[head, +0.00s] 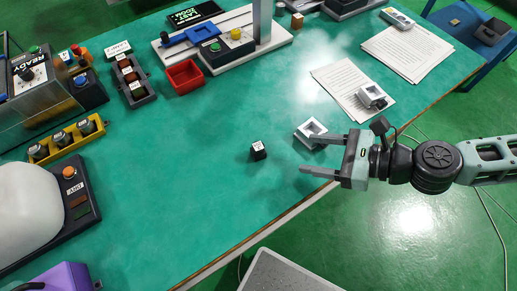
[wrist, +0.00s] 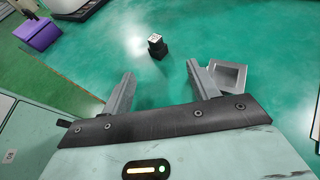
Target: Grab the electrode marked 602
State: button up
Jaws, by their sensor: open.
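A small black block with a white marked top (head: 258,150) stands alone on the green table. It also shows in the wrist view (wrist: 157,50), ahead of the gap between my fingers. Its marking is too small to read, so I cannot tell if it is the electrode 602. My gripper (head: 313,154) is open and empty, to the right of the block and apart from it. The wrist view shows its two fingers (wrist: 160,72) spread with only table between them. Other labelled pieces sit in a yellow rack (head: 68,140) and a dark rack (head: 135,82).
A grey square open holder (head: 306,131) lies close beside my upper finger. Papers (head: 345,84) with a small clamp-like device (head: 373,97) lie behind it. A red tray (head: 185,75) stands farther back. The table around the block is clear; its front edge runs below my gripper.

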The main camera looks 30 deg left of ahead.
jog(key=p, duration=0.1)
send_near(252, 148)
jog(key=a+f, duration=0.2)
jog(key=a, duration=0.1)
jog(key=a+f, duration=0.1)
jog(key=shift+w+a+f, duration=0.3)
jog(key=shift+w+a, duration=0.05)
jog(key=x, duration=0.1)
jog(key=p+x, duration=0.1)
jog(key=x, duration=0.1)
jog(key=p+x, duration=0.1)
jog(key=shift+s+a, duration=0.3)
jog(key=shift+s, duration=0.05)
jog(key=shift+a+f, duration=0.2)
jog(key=shift+a, duration=0.15)
jog(key=c, duration=1)
